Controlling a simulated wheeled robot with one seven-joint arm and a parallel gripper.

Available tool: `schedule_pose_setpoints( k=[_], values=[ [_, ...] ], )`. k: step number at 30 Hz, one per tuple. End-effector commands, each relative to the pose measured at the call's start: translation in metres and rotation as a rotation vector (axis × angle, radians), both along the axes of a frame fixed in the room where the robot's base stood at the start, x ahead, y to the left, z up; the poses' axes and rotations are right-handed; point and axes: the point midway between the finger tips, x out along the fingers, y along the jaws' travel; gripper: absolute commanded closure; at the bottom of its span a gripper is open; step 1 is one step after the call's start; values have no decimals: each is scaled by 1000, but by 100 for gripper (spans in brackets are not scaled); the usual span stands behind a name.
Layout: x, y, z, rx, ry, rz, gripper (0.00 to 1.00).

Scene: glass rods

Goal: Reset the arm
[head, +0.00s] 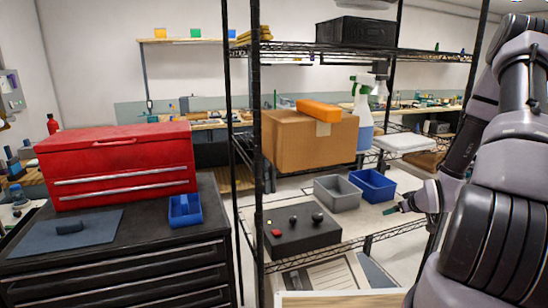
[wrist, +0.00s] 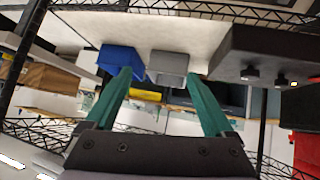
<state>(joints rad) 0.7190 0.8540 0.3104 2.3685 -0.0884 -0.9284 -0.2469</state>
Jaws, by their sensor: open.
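My gripper (head: 392,210) is at the right in the head view, over the front right of the middle shelf. In the wrist view my gripper (wrist: 159,73) shows two green fingers spread wide with nothing between them. That view appears upside down. A grey bin (head: 338,193) and a blue bin (head: 373,186) stand side by side on the shelf, behind and left of the gripper. In the wrist view the blue bin (wrist: 121,59) and grey bin (wrist: 168,65) appear beyond the fingertips. I cannot make out any glass rods.
A black box with knobs (head: 300,236) sits at the shelf's front left. A cardboard box (head: 306,142) and spray bottle (head: 364,118) stand behind. Dark rack posts (head: 256,170) bound the shelf. A red toolbox (head: 118,165) and small blue tray (head: 185,211) sit on a cabinet at left.

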Motion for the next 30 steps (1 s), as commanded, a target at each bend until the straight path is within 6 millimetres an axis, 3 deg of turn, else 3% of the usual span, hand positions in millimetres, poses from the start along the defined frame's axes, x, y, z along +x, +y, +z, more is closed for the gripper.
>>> schedule_pose_setpoints(
  k=[1,8,17,23,30],
  values=[
    [4,0,19,-17,14,-3,12],
    [5,4,90,-45,96,-64,12],
    [-16,28,190,-29,155,-176,12],
    [-45,55,253,25,174,-252,12],
    [-97,95,319,136,189,-330,12]
  ],
)
